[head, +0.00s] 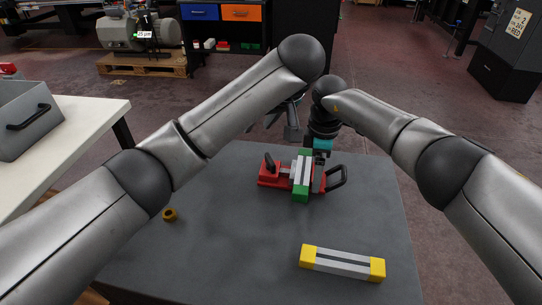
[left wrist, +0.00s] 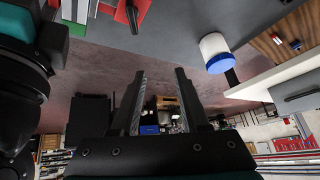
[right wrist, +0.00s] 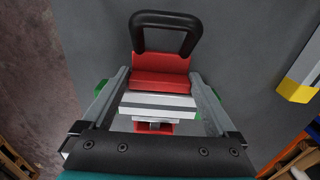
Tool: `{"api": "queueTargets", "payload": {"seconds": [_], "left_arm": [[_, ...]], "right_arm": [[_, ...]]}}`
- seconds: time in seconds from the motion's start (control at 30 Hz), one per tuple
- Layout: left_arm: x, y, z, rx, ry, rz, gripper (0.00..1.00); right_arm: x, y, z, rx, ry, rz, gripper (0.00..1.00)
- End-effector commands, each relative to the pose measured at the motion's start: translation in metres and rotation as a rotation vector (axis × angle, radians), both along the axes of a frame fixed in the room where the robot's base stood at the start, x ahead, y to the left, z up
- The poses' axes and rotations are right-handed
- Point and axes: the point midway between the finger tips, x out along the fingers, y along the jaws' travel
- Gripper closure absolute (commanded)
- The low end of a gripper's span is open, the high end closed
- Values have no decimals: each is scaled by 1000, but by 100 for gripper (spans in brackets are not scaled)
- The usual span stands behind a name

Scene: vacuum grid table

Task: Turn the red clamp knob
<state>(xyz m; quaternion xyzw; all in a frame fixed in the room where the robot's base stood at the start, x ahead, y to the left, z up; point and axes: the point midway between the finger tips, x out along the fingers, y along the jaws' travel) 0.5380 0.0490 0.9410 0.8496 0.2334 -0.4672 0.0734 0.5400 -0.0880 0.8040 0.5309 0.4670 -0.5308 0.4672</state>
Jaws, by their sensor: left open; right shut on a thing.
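The red clamp (head: 272,180) lies on the grey table, with a dark lever at its left end and a black loop handle (head: 337,178) at its right. A pale bar with green ends (head: 301,190) lies across its middle. I cannot make out a separate red knob. My left gripper (head: 283,122) is open and empty beyond the clamp. In the left wrist view its fingers (left wrist: 158,75) hold nothing; part of the clamp (left wrist: 126,12) shows above.
A pale bar with yellow ends (head: 342,263) lies at the table's front right. A small brown ring (head: 169,214) lies at the left. A white and blue cylinder (left wrist: 215,52) shows in the left wrist view. The table's front middle is clear.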

Motion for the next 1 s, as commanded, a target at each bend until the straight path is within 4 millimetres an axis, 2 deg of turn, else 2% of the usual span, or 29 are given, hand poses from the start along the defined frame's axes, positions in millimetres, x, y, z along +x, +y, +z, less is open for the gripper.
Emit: {"api": "queueTargets", "payload": {"seconds": [0.1,0.2,0.37,0.57,0.67,1.0], "left_arm": [[-16,-24,3,-96,73,-36,55],[-25,-36,5,-142,112,-55,55],[-30,-43,3,-171,138,-68,55],[-26,-42,-9,-175,140,-69,55],[-24,-39,-20,-173,144,-65,55],[2,-26,-84,-166,140,-65,55]], "right_arm": [[1,0,1,2,-2,0,95],[1,0,1,2,-2,0,95],[1,0,1,2,-2,0,95],[1,1,1,2,-2,0,95],[1,1,1,2,-2,0,95],[1,1,1,2,-2,0,95]]}}
